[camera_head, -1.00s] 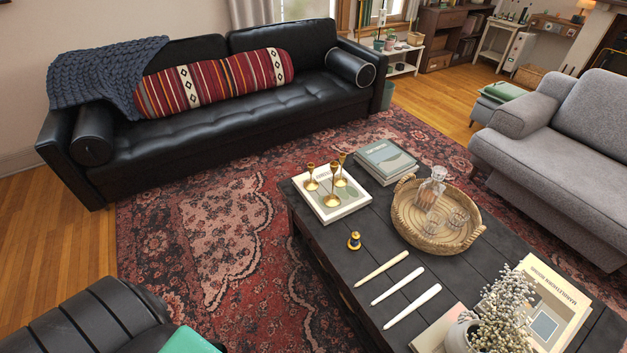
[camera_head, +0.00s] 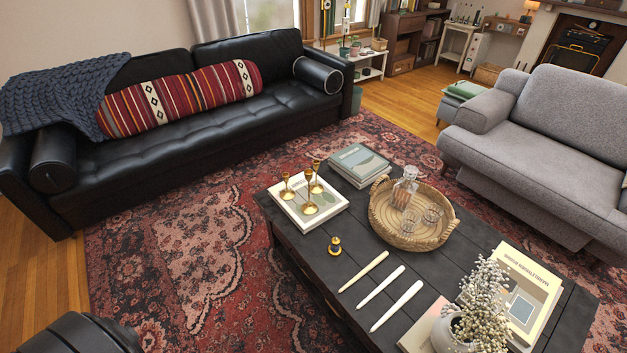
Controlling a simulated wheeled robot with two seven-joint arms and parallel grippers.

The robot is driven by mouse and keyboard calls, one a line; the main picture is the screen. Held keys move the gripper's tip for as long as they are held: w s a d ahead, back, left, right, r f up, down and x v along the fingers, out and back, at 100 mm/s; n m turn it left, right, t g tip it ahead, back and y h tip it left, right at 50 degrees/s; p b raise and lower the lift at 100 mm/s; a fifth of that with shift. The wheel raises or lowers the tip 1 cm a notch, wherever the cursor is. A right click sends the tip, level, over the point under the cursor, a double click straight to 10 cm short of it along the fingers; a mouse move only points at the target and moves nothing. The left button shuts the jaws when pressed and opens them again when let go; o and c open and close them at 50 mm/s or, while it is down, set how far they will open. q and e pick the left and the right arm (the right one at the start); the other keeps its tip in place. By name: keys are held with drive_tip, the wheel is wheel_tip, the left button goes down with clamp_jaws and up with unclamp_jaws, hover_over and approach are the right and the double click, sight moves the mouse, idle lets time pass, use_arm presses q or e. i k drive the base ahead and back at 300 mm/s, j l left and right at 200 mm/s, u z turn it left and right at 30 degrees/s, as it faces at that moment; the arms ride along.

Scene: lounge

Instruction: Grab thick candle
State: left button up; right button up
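Three candles lie side by side on the dark coffee table (camera_head: 300,250), apart from one another. The cream candle (camera_head: 364,271) is at the left. A white candle (camera_head: 380,287) lies in the middle. The white candle at the right (camera_head: 397,306) looks the thickest. Brass candlesticks (camera_head: 312,197) stand on a white book or tray near the table's far left corner. Neither of my grippers shows in the view.
A wicker tray (camera_head: 384,228) with a decanter and glasses stands behind the candles. A vase of white flowers (camera_head: 482,310) and books (camera_head: 533,298) are at the right. A black sofa (camera_head: 200,130) and a grey sofa (camera_head: 545,130) flank the table. Rug is open at left.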

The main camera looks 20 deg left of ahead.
sight(417, 287)
drive_tip(key=z, duration=0.3)
drive_tip(key=k+j+z, duration=0.1)
drive_tip(key=j+z, duration=0.25)
drive_tip(key=z, duration=0.15)
drive_tip(key=k+j+z, duration=0.15)
drive_tip(key=j+z, duration=0.15)
drive_tip(key=z, duration=0.15)
drive_tip(key=k+j+z, duration=0.15)
drive_tip(key=z, duration=0.35)
drive_tip(key=k+j+z, duration=0.2)
drive_tip(key=z, duration=0.3)
drive_tip(key=i+j, duration=0.1)
drive_tip(key=i, duration=0.15)
